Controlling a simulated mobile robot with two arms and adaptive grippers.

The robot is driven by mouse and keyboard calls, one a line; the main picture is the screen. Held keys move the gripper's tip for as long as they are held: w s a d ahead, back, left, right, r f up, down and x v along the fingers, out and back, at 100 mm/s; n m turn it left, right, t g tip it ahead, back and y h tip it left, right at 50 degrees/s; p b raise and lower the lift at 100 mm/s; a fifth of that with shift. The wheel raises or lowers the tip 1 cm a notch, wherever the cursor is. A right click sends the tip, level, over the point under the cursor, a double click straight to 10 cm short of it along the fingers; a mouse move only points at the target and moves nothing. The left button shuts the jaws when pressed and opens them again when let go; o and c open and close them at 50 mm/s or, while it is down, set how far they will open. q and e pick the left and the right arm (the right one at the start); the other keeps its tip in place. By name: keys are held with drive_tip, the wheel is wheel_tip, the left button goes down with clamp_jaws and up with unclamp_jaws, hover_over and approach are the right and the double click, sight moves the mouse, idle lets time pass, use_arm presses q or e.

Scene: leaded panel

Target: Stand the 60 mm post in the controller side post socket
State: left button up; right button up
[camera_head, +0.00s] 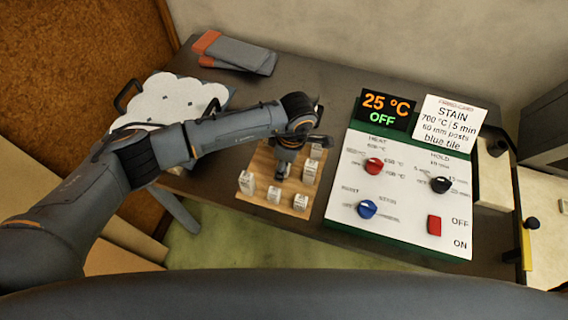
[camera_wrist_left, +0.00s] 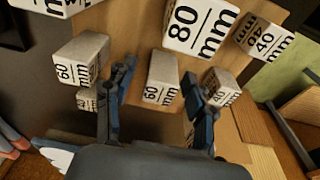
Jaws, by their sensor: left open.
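My left gripper (camera_head: 284,168) reaches down over a wooden board (camera_head: 262,160) of white posts. In the left wrist view its fingers (camera_wrist_left: 158,78) are open. A pale block post marked 60 mm (camera_wrist_left: 161,80) stands between them, with gaps visible at its sides. Another post marked 60 mm (camera_wrist_left: 82,58) is left of the fingers. An 80 mm post (camera_wrist_left: 200,30) and 40 mm posts (camera_wrist_left: 264,38) stand nearby. The right gripper is not in view. I cannot make out the controller side post socket.
A control panel (camera_head: 400,205) with knobs, a switch and a display reading 25 °C OFF stands right of the board. A sign (camera_head: 449,124) calls for 60 mm posts. Gloves (camera_head: 235,53) lie at the back. A white patterned item (camera_head: 175,100) lies behind my left arm.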

use_arm(q)
drive_tip(key=shift+c, duration=0.2)
clamp_jaws()
drive_tip(key=shift+r, duration=0.1)
